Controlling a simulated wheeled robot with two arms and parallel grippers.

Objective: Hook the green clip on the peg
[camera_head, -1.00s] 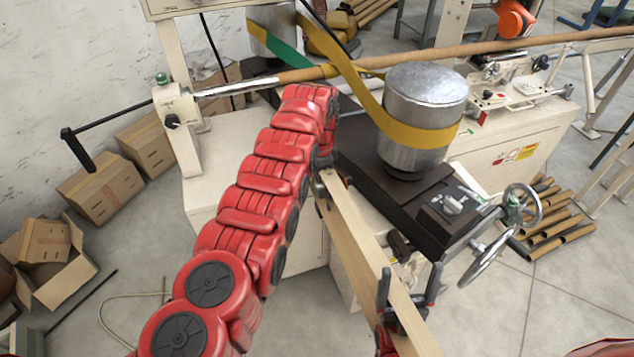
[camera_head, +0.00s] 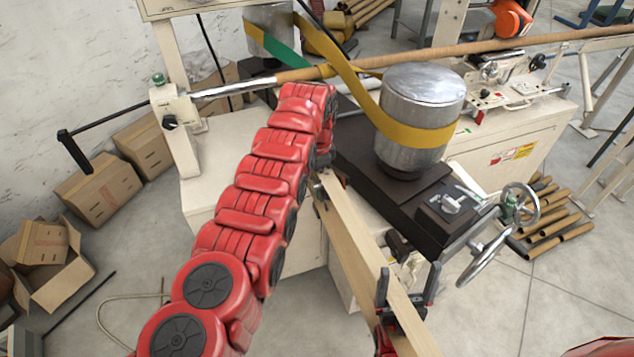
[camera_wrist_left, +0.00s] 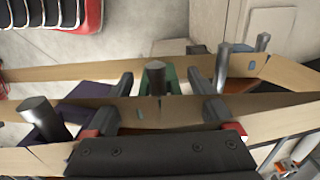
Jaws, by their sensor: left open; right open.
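In the left wrist view a grey round peg (camera_wrist_left: 155,79) stands upright in the middle. A green piece (camera_wrist_left: 173,76) shows just behind it; I cannot tell for sure that it is the green clip. My left gripper (camera_wrist_left: 161,80) is open, with its fingers on either side of the peg. A tan strip crosses between its fingers and me. In the head view my left gripper (camera_head: 322,172) is mostly hidden by my red arm, near the upper end of the tan strip (camera_head: 355,235). My right gripper (camera_head: 408,284) is open, with its fingers on either side of the strip's lower part.
A dark winder head with a metal drum (camera_head: 425,90) and a yellow belt (camera_head: 412,134) stands right of the strip. Handwheels (camera_head: 521,205) stick out at its right. A long tube (camera_head: 470,48) crosses behind. Cardboard boxes (camera_head: 98,190) lie at left.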

